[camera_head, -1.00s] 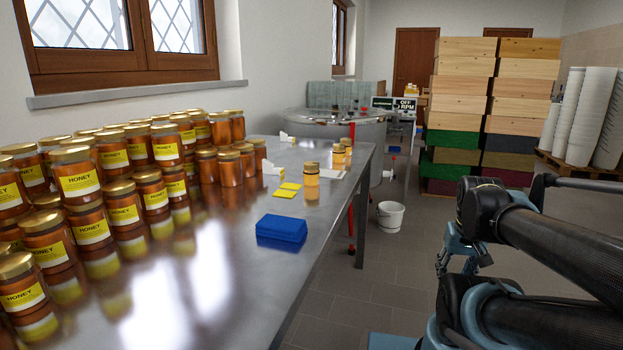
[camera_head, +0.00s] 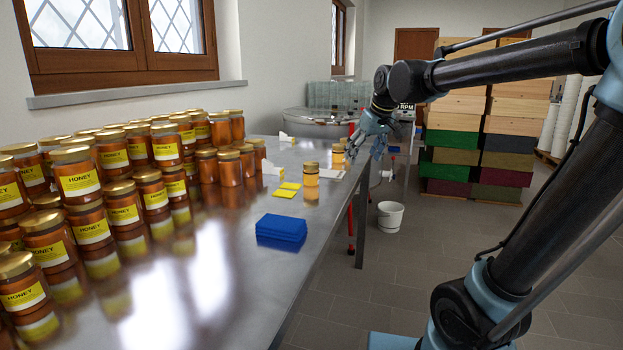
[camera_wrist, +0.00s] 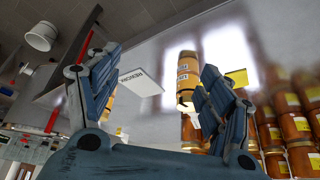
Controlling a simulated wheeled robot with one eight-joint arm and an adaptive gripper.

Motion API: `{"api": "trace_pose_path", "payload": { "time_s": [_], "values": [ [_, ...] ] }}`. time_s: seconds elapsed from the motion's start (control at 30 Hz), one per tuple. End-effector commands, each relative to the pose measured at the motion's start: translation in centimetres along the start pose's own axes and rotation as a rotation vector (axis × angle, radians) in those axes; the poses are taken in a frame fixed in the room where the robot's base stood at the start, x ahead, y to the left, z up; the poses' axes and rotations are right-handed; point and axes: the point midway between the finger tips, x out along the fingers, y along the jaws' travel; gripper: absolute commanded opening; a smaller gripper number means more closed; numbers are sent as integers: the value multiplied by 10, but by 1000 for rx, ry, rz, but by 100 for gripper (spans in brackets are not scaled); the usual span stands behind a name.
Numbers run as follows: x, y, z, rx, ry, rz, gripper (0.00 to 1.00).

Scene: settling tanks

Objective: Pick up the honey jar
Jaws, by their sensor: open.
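A single honey jar (camera_head: 311,182) with golden honey stands upright near the right edge of the metal table (camera_head: 215,290). My gripper (camera_head: 367,148) is open and empty, beyond and to the right of the single jar, near the table edge. In the wrist view, a light honey jar (camera_wrist: 188,78) shows past the right finger, which hides part of it. Another jar is mostly hidden behind the left finger. The jars seen beyond the open fingers (camera_wrist: 162,65) are apart from them.
Many labelled honey jars (camera_head: 80,180) crowd the table's left side. A blue block (camera_head: 281,228) and yellow labels (camera_head: 288,190) lie near the single jar. A white bucket (camera_head: 390,216) stands on the floor. Stacked wooden boxes (camera_head: 455,140) stand behind my arm.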

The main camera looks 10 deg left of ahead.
Motion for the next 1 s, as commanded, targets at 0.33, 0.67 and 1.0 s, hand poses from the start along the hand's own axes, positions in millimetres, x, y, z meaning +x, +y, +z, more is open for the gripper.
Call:
{"api": "trace_pose_path", "payload": {
  "time_s": [0.33, 0.67, 1.0],
  "values": [
    [8, -74, -108, -167, 68, -76, 73],
    [36, -87, -122, -187, 76, -85, 73],
    [96, -92, -126, -185, 76, -84, 73]
  ]
}}
